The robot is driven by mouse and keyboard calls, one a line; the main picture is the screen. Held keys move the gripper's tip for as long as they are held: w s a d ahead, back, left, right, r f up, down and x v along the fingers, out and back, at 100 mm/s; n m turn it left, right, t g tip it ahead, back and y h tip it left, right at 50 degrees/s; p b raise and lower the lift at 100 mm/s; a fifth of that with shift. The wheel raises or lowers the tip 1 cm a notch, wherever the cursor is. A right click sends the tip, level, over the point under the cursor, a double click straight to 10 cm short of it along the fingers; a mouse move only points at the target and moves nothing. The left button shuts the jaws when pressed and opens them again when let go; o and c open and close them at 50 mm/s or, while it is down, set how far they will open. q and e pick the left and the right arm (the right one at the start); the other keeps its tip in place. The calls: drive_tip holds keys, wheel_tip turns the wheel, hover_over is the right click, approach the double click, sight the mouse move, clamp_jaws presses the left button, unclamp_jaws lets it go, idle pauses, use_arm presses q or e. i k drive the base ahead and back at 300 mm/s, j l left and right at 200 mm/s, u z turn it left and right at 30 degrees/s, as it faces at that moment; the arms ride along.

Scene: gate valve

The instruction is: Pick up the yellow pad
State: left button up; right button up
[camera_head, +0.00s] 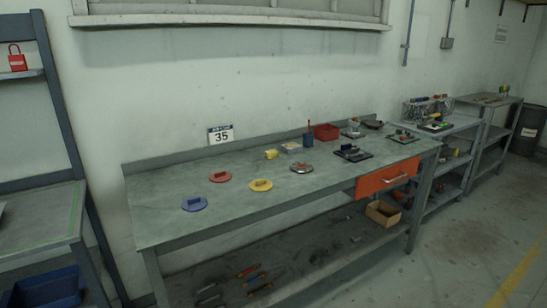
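The yellow pad (261,185) is a flat round disc with a small raised block on top. It lies on the grey workbench (160,220), near its front edge. A similar red pad (220,177) lies to its left and further back. A similar blue pad (194,204) lies to its left and nearer the front edge. Neither of my grippers shows in the head view.
A silver round object (302,168) lies right of the yellow pad, and a small yellow object (271,154) stands behind it. A red bin (326,132) and dark trays (352,153) are further right. An orange drawer (387,179) hangs under the bench.

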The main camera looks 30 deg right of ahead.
sight(269, 155)
drive_tip(key=l+u, duration=0.15)
drive_tip(key=l, duration=0.65)
drive_tip(key=k+l+u, duration=0.1)
drive_tip(key=l, duration=0.75)
